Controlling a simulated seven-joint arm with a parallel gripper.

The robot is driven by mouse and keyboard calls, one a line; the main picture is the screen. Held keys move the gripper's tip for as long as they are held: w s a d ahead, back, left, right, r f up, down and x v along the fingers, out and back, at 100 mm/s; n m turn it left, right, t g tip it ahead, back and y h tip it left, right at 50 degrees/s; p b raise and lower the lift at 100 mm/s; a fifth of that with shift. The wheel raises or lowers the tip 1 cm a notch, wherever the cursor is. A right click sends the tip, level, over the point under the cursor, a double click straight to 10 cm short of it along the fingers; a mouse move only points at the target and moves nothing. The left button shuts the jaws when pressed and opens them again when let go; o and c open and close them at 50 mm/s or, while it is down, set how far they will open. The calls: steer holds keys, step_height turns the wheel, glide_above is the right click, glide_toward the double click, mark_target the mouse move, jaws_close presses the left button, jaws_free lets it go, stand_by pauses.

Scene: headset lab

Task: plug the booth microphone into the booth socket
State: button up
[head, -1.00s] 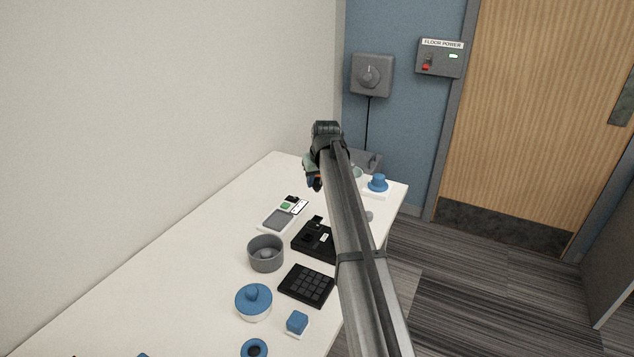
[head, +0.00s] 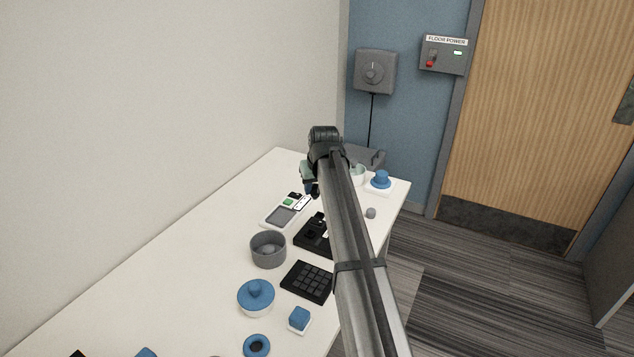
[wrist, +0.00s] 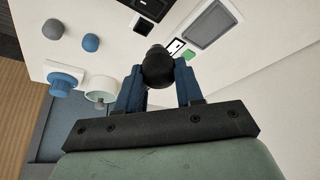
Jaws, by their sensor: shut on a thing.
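My gripper (wrist: 158,76) has its blue fingers closed on a black, round-headed thing (wrist: 158,66), which looks like the microphone. The head hides most of what lies between the fingers. In the head view my gripper (head: 310,190) is over the far part of the white table, partly hidden by my own arm; the held thing is not clear there. A white panel with a grey screen (head: 283,215) and a green button lies below and near it. The panel also shows in the wrist view (wrist: 210,24). I cannot tell which fitting is the booth socket.
A black device (head: 312,236), grey pot (head: 268,250), black keypad (head: 308,282) and blue-lidded pot (head: 256,298) stand nearer on the table (head: 190,280). A blue knob (head: 381,179) and grey knob (head: 370,213) are at the far right. The left wall borders the table.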

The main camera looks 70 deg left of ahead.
steer(key=s+d, duration=0.2)
steer(key=d, duration=0.1)
steer(key=s+d, duration=0.1)
steer(key=shift+d, duration=0.35)
steer(key=shift+f, duration=0.15)
stand_by(0.5)
steer(key=shift+f, duration=3.65)
steer(key=shift+f, duration=1.05)
steer(key=o, duration=1.1)
steer(key=shift+r, duration=0.1)
steer(key=v, duration=1.3)
steer(key=shift+d+r, duration=0.15)
steer(key=shift+r, duration=0.05)
